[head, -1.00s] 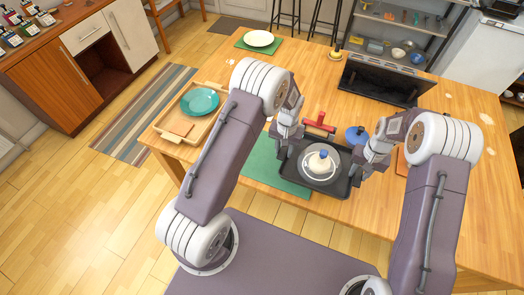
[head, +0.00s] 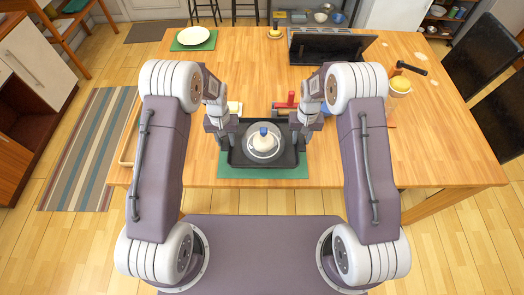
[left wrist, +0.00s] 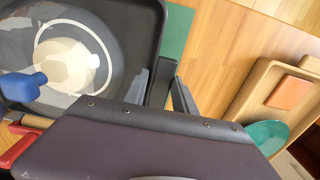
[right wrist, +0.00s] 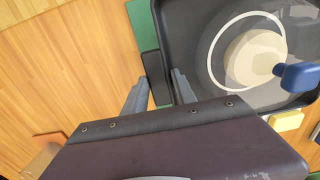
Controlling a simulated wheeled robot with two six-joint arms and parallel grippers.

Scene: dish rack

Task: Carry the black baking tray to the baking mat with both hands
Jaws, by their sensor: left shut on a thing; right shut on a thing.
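The black baking tray (head: 238,159) is at the front middle of the table, over the green baking mat (head: 262,173), whose front strip shows. I cannot tell whether the tray touches the mat.
A red-handled thing (head: 288,104) lies just behind the tray. A wooden tray (head: 127,150) is at the left, partly hidden by my arm. A black stand (head: 335,48), a white plate (head: 193,37) and a yellow-topped cup (head: 399,85) are further back.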

